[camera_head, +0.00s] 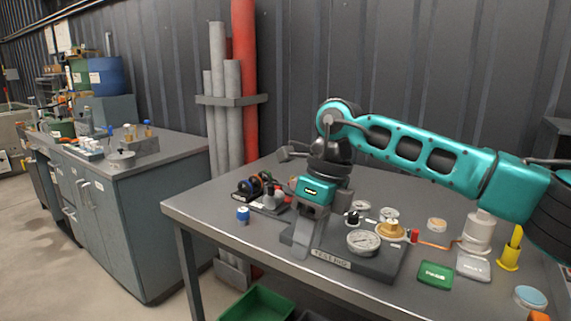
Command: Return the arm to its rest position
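My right arm (425,155) enters from the right edge, bends at a dark wrist and points down over the workbench (205,207). My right gripper (306,245) is at the left end of the grey test rig (375,262), low and close to its plate. I cannot tell whether it touches the rig, and I see nothing clearly held between its fingers. The finger gap is not clear from this angle. The rig carries a round pressure gauge (363,242), a brass fitting (391,230) and a small black knob. My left gripper is out of view.
Left of the gripper are a blue-capped item (243,215) and a small stand with dark rings. To the right lie a green tag (435,274), a grey tag (473,267) and a yellow holder (510,254). Pipes (233,110) stand behind. The bench's front left is clear.

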